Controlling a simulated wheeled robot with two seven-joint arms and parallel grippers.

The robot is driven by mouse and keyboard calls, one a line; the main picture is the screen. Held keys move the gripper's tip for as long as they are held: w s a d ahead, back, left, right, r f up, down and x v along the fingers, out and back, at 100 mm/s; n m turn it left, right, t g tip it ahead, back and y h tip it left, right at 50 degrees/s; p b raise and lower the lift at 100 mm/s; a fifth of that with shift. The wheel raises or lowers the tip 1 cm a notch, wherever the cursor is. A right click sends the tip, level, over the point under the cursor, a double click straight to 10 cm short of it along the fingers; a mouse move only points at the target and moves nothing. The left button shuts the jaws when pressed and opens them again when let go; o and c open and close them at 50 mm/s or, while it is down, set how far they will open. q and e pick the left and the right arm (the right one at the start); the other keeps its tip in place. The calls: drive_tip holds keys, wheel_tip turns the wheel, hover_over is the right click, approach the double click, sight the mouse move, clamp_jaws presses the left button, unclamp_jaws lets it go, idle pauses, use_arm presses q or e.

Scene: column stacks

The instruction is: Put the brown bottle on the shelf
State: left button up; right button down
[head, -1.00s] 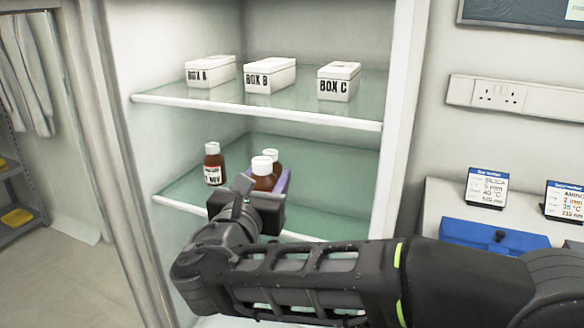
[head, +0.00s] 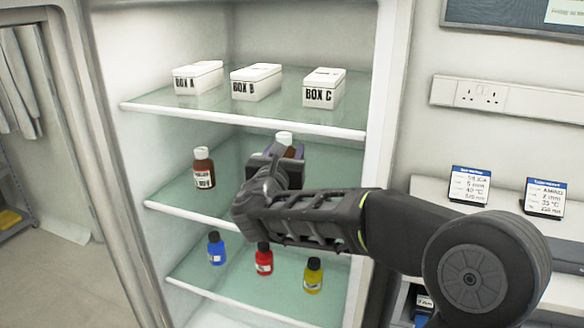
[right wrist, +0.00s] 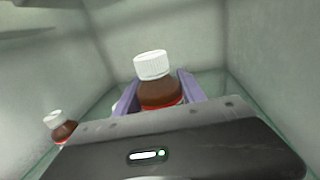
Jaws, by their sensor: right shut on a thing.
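A brown bottle with a white cap (head: 285,139) is between the purple fingers of my right gripper (head: 287,154), inside the cabinet over the middle glass shelf (head: 331,200). The right wrist view shows this bottle (right wrist: 158,94) upright between the fingers, its lower part hidden by the gripper body. I cannot tell whether its base touches the shelf. A second brown bottle (head: 203,172) with a white cap and a label stands on the left of that shelf, also low left in the wrist view (right wrist: 63,130). My left gripper is not in view.
White boxes A (head: 198,78), B (head: 256,82) and C (head: 324,89) stand on the shelf above. Blue (head: 216,250), red (head: 264,261) and yellow (head: 313,277) bottles stand on the shelf below. Cabinet walls flank the shelves. A counter with small display cards (head: 470,185) is at right.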

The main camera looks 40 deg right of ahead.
sight(292, 150)
drive_tip(key=w+d+f, duration=0.2)
drive_tip(key=d, duration=0.1)
idle(0.4)
wheel_tip(292, 150, down, 4)
drive_tip(key=shift+f, duration=0.2)
drive_tip(key=shift+w+d+f, duration=0.1)
drive_tip(key=shift+d+f, duration=0.05)
drive_tip(key=shift+f, duration=0.15)
